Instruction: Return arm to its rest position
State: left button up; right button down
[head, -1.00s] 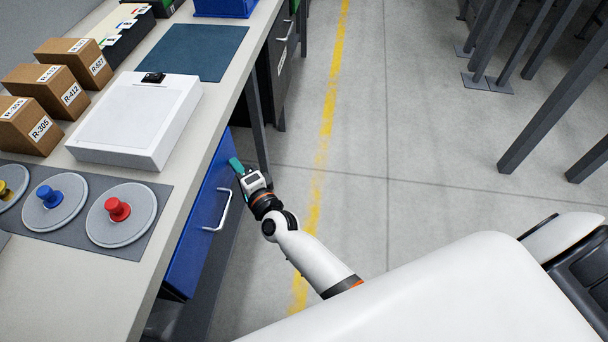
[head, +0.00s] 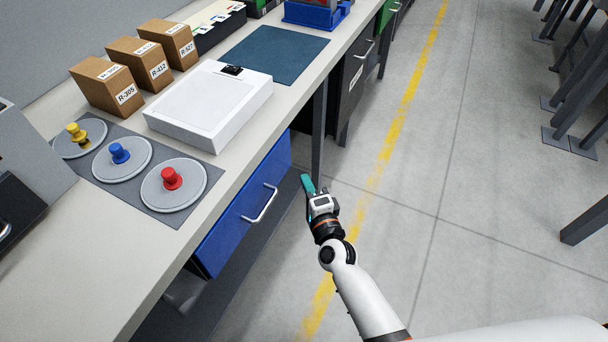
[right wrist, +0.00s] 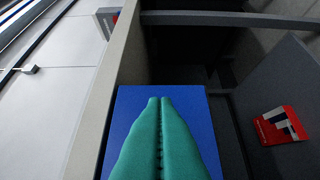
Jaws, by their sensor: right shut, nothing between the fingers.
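My right arm (head: 365,300) reaches in from the lower right of the head view, out over the floor beside the workbench. Its right gripper (head: 308,183) has teal fingers pressed together with nothing between them. The gripper is apart from the blue drawer (head: 232,222) and its pale handle (head: 262,205), to their right. In the right wrist view the shut fingers (right wrist: 160,102) point up the picture, with a blue panel (right wrist: 128,110) behind them. My left gripper is not in view.
The workbench (head: 235,165) carries a white case (head: 210,105), several labelled cartons (head: 105,88) and red (head: 172,178), blue and yellow knobs on discs. Grey posts (head: 590,205) stand at right. Floor (head: 470,200) between is clear. A red item (right wrist: 278,126) shows in the wrist view.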

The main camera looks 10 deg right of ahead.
jog(key=s, duration=0.6)
jog(key=s+d+f+n+g+p, duration=0.2)
jog(key=s+f+n+g, duration=0.4)
jog(key=f, duration=0.6)
jog(key=s+d+f+n+g+p, duration=0.3)
jog(key=s+f, duration=0.4)
jog(key=f, duration=0.6)
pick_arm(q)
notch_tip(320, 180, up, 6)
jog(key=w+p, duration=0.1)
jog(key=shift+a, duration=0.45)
pick_arm(e)
jog(key=s+d+f+n+g+h, duration=0.1)
jog(key=s+d+f+n+g, duration=0.1)
jog(key=s, duration=0.7)
jog(key=s+d+f+n+g+h, duration=0.1)
jog(key=s+d+f+n+g, duration=0.2)
jog(key=s, duration=0.6)
jog(key=s+d+f+n+g+h, duration=0.1)
jog(key=s+d+f+n+g, duration=0.1)
jog(key=s+d+f+n, duration=0.2)
jog(key=s+d+f, duration=0.1)
jog(key=s+f, duration=0.2)
jog(key=s, duration=0.1)
jog(key=shift+s+d+f+g, duration=0.15)
jog(key=shift+s+d+g, duration=0.15)
jog(key=shift+s, duration=0.1)
